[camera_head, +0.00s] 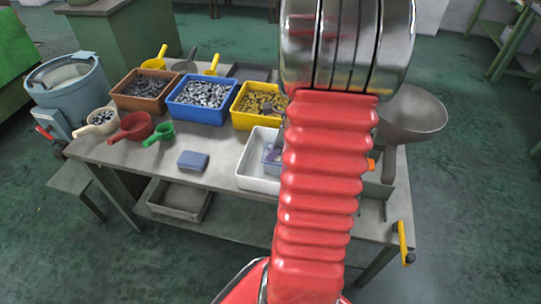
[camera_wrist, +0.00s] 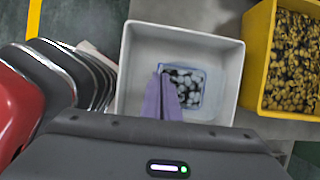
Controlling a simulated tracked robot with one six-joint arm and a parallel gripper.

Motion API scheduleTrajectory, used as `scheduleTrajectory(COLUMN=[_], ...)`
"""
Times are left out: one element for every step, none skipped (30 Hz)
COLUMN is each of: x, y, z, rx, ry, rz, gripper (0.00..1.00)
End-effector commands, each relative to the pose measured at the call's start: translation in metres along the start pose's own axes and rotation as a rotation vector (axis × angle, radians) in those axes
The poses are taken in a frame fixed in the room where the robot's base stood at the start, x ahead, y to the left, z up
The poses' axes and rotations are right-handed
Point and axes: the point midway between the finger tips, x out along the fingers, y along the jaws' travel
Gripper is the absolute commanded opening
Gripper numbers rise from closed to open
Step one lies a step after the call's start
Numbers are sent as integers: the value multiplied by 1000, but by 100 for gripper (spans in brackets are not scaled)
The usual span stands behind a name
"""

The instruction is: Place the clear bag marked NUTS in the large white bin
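The large white bin (camera_head: 244,183) stands at the front of the table, partly hidden behind my red arm. It also shows in the wrist view (camera_wrist: 228,78). A clear bluish bag (camera_wrist: 198,86) of dark and pale pieces is within the bin's outline, over its floor. A small bluish part of it shows in the head view (camera_head: 270,158). No NUTS marking can be read. My gripper (camera_wrist: 161,78) shows as two purplish strips close together at the bag's left edge, overlapping it. I cannot tell whether they grip it or whether the bag touches the bin floor.
Brown (camera_head: 140,103), blue (camera_head: 203,115) and yellow (camera_head: 243,122) bins of small parts line the table's back. Scoops, including a red one (camera_head: 130,130), lie left. A blue-grey block (camera_head: 193,160) lies in front. A metal funnel bowl (camera_head: 412,118) stands right.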

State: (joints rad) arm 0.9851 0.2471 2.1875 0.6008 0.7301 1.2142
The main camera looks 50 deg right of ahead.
Motion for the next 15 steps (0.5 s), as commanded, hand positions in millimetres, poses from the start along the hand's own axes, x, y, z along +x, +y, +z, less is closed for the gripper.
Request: scheduleTrajectory(x=[1, 1, 1, 1, 1, 1, 1, 1, 2, 2, 3, 3, 3, 3, 3], y=[0, 0, -1, -1, -1, -1, -1, -1, -1, -1, -1, 0, 0, 0, 0], z=[0, 0, 0, 0, 0, 0, 0, 0, -1, -1, -1, -1, -1, -1, -1], rx=[0, 0, 0, 0, 0, 0, 0, 0, 0, 0, 1, 1, 1, 1, 1], ry=[0, 0, 0, 0, 0, 0, 0, 0, 0, 0, 0, 0, 0, 0, 0], rz=[-1, -2, -2, -2, -2, -2, -2, -2, -2, -2, -2, -2, -2, -2, -2], gripper=[0, 0, 0, 0, 0, 0, 0, 0, 0, 0, 0, 4, 6, 8, 11])
